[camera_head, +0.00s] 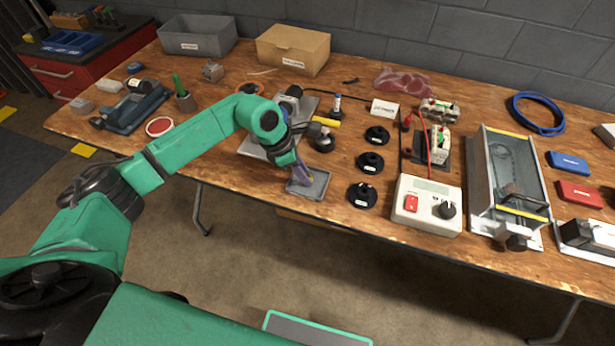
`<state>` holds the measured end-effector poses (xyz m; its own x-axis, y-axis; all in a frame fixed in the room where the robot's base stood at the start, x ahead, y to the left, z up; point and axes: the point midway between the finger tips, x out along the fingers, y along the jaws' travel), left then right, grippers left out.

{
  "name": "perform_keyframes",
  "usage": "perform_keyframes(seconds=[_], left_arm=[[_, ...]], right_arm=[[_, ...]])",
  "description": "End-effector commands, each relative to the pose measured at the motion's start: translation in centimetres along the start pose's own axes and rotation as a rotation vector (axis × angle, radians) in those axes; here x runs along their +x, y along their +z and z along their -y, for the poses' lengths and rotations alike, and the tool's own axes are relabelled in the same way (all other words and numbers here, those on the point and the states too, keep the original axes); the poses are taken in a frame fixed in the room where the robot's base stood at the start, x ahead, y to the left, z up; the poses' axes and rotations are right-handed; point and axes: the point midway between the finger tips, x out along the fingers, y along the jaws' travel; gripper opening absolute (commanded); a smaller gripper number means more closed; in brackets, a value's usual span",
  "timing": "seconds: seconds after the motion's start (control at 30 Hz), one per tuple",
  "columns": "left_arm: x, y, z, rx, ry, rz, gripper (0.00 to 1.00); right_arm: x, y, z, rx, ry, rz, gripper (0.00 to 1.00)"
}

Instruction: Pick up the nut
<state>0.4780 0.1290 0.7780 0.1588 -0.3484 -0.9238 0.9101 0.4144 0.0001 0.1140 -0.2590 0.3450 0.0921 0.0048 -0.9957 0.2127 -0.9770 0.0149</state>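My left arm reaches in from the left over the wooden table. My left gripper (303,175) points down at a small shallow grey tray (319,186) near the table's front edge. Its fingertips are at or just above the tray's floor; I cannot tell whether they touch it. The fingers are small and partly blurred, so their opening does not show. I cannot make out a nut; the tray's inside is partly hidden by the gripper. My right gripper is not in view.
Three black round holders (370,162) stand right of the tray. A white control box (427,204) with a red switch and a metal-framed fixture (480,170) stand farther right. A grey plate (257,147) lies behind the gripper. A cardboard box (292,50) stands at the back.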

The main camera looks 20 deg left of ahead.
Motion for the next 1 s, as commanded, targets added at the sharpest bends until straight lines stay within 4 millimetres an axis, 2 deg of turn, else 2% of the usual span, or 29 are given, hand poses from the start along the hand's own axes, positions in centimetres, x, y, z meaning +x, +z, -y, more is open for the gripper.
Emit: perform_keyframes(seconds=[0.27, 0.47, 0.57, 0.8, 0.9, 1.0], left_arm=[[-0.2, 0.1, 0.0, 0.000, 0.001, 0.001, 0.00], [-2.3, 1.0, -0.1, 0.003, 0.005, 0.002, 0.00], [-4.8, 2.0, -0.2, 0.003, 0.007, 0.004, 0.00], [-13.2, 5.6, -0.1, 0.003, 0.006, 0.005, 0.00], [-15.9, 6.6, -0.1, 0.002, 0.004, 0.003, 0.00], [-17.6, 7.3, 0.0, 0.001, 0.003, 0.002, 0.00]], right_arm=[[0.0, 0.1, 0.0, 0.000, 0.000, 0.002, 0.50], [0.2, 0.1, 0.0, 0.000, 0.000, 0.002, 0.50], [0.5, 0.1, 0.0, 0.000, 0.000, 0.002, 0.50], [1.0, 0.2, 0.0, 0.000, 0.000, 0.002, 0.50], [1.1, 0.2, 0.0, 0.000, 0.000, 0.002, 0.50], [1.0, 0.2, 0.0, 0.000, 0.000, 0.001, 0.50]])
